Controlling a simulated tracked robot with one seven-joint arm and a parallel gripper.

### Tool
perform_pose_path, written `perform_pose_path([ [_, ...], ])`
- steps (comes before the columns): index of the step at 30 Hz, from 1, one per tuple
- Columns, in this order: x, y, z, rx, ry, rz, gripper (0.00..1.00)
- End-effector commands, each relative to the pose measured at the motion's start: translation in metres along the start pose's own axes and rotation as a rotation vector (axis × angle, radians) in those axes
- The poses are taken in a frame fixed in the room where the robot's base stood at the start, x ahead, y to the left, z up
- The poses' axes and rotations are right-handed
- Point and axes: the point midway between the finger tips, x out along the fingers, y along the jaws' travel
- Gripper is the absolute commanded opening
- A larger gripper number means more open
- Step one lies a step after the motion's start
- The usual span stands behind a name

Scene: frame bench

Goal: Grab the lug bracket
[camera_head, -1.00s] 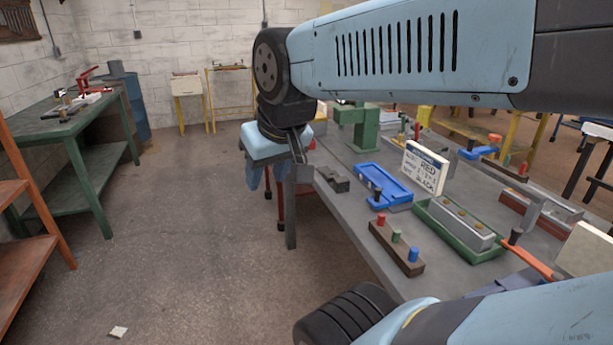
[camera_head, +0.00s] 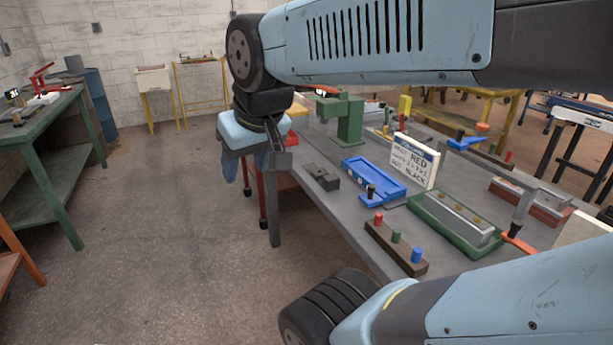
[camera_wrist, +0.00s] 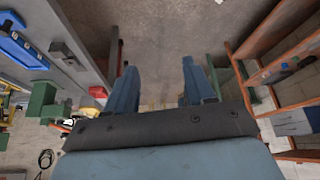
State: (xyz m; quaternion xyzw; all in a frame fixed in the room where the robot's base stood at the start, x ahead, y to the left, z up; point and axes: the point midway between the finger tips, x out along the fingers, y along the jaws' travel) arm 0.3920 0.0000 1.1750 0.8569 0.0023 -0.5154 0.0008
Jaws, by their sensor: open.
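A small dark grey block with a raised part (camera_head: 322,178) lies on the left edge of the grey bench. It looks like the lug bracket, though I cannot be certain. It also shows at the upper left of the wrist view (camera_wrist: 66,52). My gripper (camera_head: 246,172) hangs left of the bench edge, apart from the block, over open floor. In the wrist view my gripper (camera_wrist: 160,88) shows two blue fingers spread wide with nothing between them.
The grey bench (camera_head: 345,222) also holds a blue tray (camera_head: 358,168), a lettered sign (camera_head: 413,160), a peg block (camera_head: 396,248), a green-rimmed fixture (camera_head: 432,217) and a green stand (camera_head: 350,121). A green workbench (camera_head: 45,125) stands at left. The floor between is clear.

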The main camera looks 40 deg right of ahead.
Motion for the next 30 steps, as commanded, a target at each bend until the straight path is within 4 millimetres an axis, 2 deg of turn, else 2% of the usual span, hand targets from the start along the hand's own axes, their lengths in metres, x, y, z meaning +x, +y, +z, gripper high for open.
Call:
perform_pose_path([
  [1,0.003,0.001,-0.002,-0.005,-0.009,-0.006,0.59],
  [5,0.018,0.004,-0.009,-0.027,-0.053,-0.035,0.71],
  [6,0.025,0.005,-0.012,-0.04,-0.071,-0.048,0.72],
  [18,0.115,0.028,-0.033,-0.18,-0.273,-0.161,0.72],
  [30,0.208,0.056,-0.027,-0.319,-0.464,-0.197,0.72],
])
